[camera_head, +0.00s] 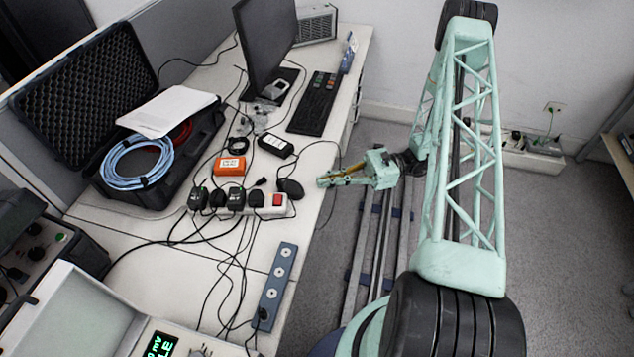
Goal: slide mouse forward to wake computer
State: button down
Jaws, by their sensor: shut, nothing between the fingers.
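A dark rounded object, which looks like the mouse (290,188), lies near the right edge of the white desk, beside the power strip's right end. My gripper (322,182) is shut and empty, with its fingertips pointing left at the desk edge. A small gap shows between the fingertips and the mouse. The black monitor (265,42) stands at the back of the desk, seen from the side, so its screen content is hidden. The black keyboard (315,103) lies to its right.
A white power strip (268,203) with black plugs, an orange box (229,165) and a black adapter (276,145) crowd the desk near the mouse. Loose cables run among them. A grey-blue socket strip (278,275) lies in front. An open black case (75,185) stands left.

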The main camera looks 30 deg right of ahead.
jog(key=p+v, duration=0.1)
jog(key=v, duration=0.8)
jog(key=shift+d, duration=0.15)
jog(key=shift+r, duration=0.1)
dwell(0.4)
jog(key=s+a+r+n+g+h, duration=0.2)
jog(key=a+r+n+g+h, duration=0.3)
jog(key=r, duration=0.7)
jog(key=s+a+r+n+h, duration=0.25)
jog(key=a+r, duration=0.45)
jog(key=r, duration=0.5)
jog(key=s+a+r+n+g+h, duration=0.1)
jog(key=a+r+n+g+h, duration=0.35)
jog(key=r, duration=0.65)
jog(key=s+a+r+n+t+h, duration=0.2)
jog(key=s+a+r+n+t, duration=0.2)
jog(key=s+r, duration=0.4)
jog(key=s+a+r+n+t+h, duration=0.3)
jog(key=s+r, duration=0.4)
jog(key=s, duration=0.6)
jog(key=shift+s+a+r+n+t, duration=0.4)
jog(key=shift+a+n+t, duration=0.35)
jog(key=shift+n+t, duration=0.25)
